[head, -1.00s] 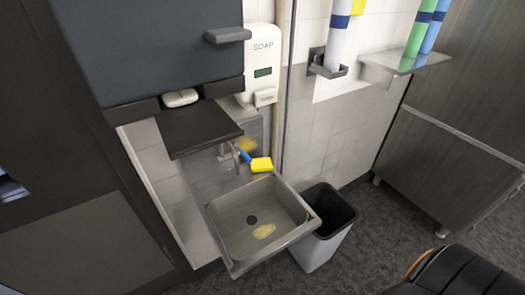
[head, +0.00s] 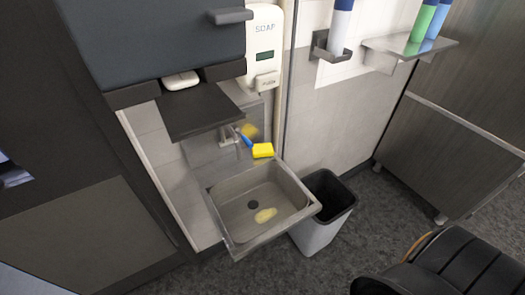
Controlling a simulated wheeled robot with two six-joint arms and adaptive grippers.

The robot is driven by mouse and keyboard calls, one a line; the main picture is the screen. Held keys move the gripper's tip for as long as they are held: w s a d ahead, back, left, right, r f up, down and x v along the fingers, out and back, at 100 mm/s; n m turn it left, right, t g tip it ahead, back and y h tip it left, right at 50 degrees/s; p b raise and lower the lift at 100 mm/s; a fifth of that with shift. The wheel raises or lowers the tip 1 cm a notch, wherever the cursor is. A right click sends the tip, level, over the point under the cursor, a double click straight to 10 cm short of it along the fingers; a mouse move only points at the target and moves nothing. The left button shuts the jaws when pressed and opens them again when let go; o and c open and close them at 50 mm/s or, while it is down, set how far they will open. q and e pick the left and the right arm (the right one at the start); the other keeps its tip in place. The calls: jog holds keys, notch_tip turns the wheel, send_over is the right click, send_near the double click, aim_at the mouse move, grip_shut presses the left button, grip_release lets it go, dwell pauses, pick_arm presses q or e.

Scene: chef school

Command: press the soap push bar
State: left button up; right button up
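The white soap dispenser (head: 264,45) is on the wall in the upper middle of the head view. It carries the word SOAP and a small dark green window. Its push bar (head: 267,80) is the pale block at its lower front, and nothing touches it. Neither of my grippers is in view.
A steel sink (head: 219,207) is below, with a tap (head: 226,137) and yellow sponge (head: 263,151). A dark shelf (head: 198,113) juts out above it. A grey bin (head: 318,234) stands right of it. A black padded seat (head: 470,265) is at lower right, with open floor between.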

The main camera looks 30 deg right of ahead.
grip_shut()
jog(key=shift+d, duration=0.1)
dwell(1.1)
